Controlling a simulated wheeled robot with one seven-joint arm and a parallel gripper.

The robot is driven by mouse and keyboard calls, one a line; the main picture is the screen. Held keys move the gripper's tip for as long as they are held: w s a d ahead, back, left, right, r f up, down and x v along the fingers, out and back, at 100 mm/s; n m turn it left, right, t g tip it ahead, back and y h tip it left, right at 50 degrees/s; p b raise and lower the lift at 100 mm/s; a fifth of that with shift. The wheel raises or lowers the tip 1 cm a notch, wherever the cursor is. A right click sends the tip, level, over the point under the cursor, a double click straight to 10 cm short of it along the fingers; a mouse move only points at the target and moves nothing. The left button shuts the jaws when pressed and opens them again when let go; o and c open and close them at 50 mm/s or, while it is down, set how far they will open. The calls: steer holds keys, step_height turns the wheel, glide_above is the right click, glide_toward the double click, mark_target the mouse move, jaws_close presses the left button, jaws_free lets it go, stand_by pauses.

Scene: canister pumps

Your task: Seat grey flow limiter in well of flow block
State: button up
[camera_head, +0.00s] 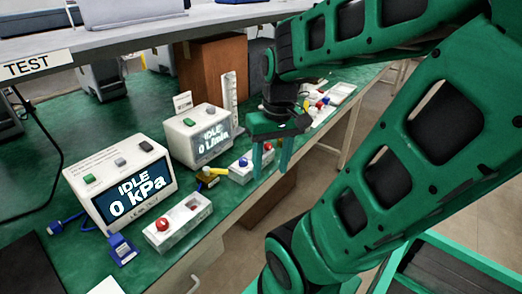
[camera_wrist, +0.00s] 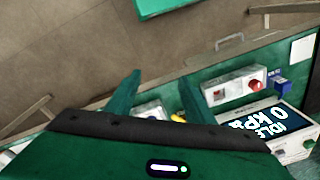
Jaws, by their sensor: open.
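My gripper (camera_head: 271,168) is open and empty, its two green fingers pointing down near the table's front edge. It hangs just right of a white block with a blue knob (camera_head: 240,171), which stands in front of the meter reading 0 L/min (camera_head: 212,144) and looks like the flow block. In the wrist view the open fingers (camera_wrist: 159,78) show with part of a white block (camera_wrist: 149,107) beyond and between them. The well of this block is not clear. I cannot pick out the grey flow limiter; small parts behind my gripper are too small to tell.
A white block with a red knob (camera_head: 178,224) stands in front of the kPa meter (camera_head: 126,183). A blue connector (camera_head: 122,249) and a yellow part (camera_head: 209,178) lie nearby. Small coloured parts (camera_head: 322,103) lie farther back. A shelf (camera_head: 160,32) overhangs the green table.

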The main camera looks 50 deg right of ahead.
steer(key=w+d+n+t, duration=0.2)
steer(key=w+d+n, duration=0.1)
steer(key=w+d, duration=0.5)
steer(key=w+d+n+t, duration=0.25)
steer(key=w+d, duration=0.35)
steer(key=d, duration=0.5)
steer(key=shift+n+g, duration=0.35)
steer(key=x, duration=0.5)
steer(key=shift+s+f, duration=0.15)
steer(key=shift+f, duration=0.25)
steer(key=shift+w+x, duration=0.15)
steer(key=shift+x, duration=1.25)
steer(key=shift+w+x, duration=0.15)
steer(key=shift+x, duration=1.2)
steer(key=shift+r, duration=0.1)
jaws_close()
